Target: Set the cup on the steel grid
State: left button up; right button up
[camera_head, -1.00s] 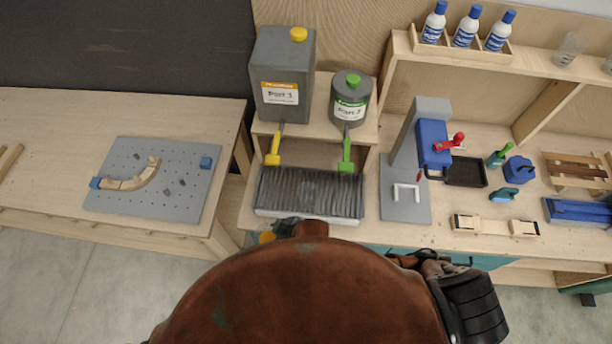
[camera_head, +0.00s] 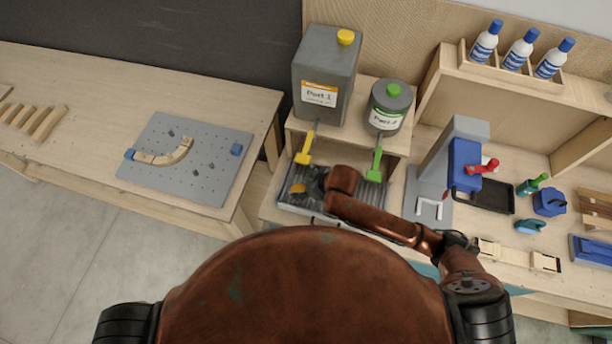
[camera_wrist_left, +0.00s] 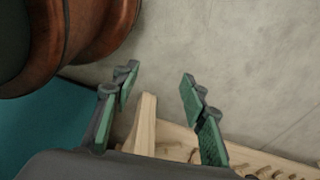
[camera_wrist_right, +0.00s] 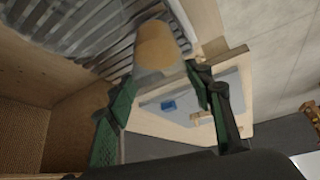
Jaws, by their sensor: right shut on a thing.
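The cup (camera_wrist_right: 157,45), clear with amber contents, is between the fingertips of my right gripper (camera_wrist_right: 160,74) in the right wrist view. In the head view its amber top (camera_head: 297,188) shows over the left part of the steel grid (camera_head: 290,204). My right gripper (camera_head: 313,181) is shut on the cup, and my arm covers much of the grid. The ribbed grid (camera_wrist_right: 92,32) shows behind the cup in the right wrist view. I cannot tell whether the cup touches it. My left gripper (camera_wrist_left: 157,85) is open and empty, outside the head view.
Yellow (camera_head: 303,154) and green (camera_head: 375,164) spouts hang above the grid, below a large can (camera_head: 326,72) and a smaller can (camera_head: 390,108). A grey press stand (camera_head: 428,208) is right of the grid. A pegboard (camera_head: 190,160) lies on the left table.

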jog(key=shift+w+d+f+p, duration=0.1)
jog(key=shift+w+d+p, duration=0.15)
jog(key=shift+w, duration=0.4)
jog(key=shift+w+d+p, duration=0.2)
jog(key=shift+w, duration=0.45)
jog(key=shift+w+d+f+p, duration=0.1)
jog(key=shift+w+d+p, duration=0.15)
jog(key=shift+w, duration=0.4)
pick_arm(q)
jog(key=shift+s+a+r, duration=0.1)
jog(key=shift+s+r, duration=0.35)
jog(key=shift+r, duration=0.35)
pick_arm(e)
jog(key=o, duration=0.9)
pick_arm(q)
jog(key=shift+w, duration=0.1)
jog(key=shift+f+b, duration=0.6)
pick_arm(e)
jog(key=v, duration=1.2)
jog(key=shift+r, duration=0.1)
